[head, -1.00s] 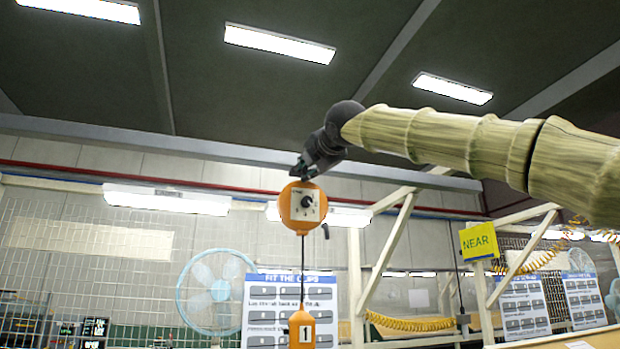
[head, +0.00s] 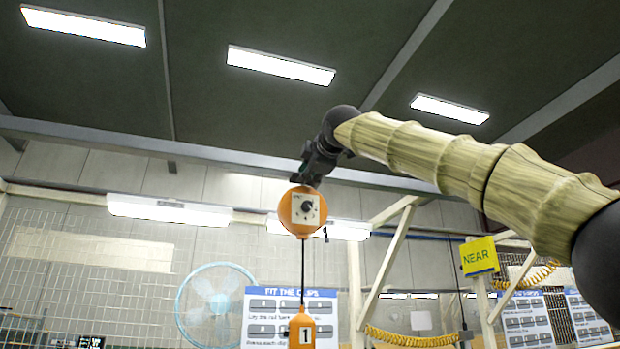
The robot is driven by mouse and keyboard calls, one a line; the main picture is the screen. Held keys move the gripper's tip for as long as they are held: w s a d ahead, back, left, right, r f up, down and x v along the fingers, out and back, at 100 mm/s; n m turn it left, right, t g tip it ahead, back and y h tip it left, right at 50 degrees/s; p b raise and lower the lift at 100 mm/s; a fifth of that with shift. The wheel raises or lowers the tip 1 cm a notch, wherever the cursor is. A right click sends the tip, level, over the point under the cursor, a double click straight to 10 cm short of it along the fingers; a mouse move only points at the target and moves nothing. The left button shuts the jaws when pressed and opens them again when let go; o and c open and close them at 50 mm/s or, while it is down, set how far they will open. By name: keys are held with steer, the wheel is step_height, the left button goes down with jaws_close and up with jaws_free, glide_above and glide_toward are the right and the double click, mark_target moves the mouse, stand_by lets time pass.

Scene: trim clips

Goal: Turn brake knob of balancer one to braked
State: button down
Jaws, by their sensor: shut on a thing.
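Balancer one (head: 287,217) is a round orange housing hanging in the middle of the head view. A pale square plate on its front carries the dark round brake knob (head: 307,206). The marks on the plate are too small to read. A cable runs down from the housing to an orange weight-like body (head: 302,330) labelled 1. My gripper (head: 306,179) is at the top edge of the housing, shut on it as far as I can see. The fingertips are small and dark, and their exact contact is unclear. The front of the knob is not covered.
A fan (head: 215,305) and a "FIT THE CLIPS" board (head: 262,318) stand behind, low in view. A yellow NEAR sign (head: 479,255) and pale wooden frame posts (head: 356,285) are to the right. The space left of the housing looks open.

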steer(key=shift+a+f, duration=0.1)
steer(key=shift+f, duration=0.05)
stand_by(0.4)
steer(key=c, duration=1.3)
jaws_free()
steer(key=shift+s, duration=0.1)
steer(key=v, duration=1.2)
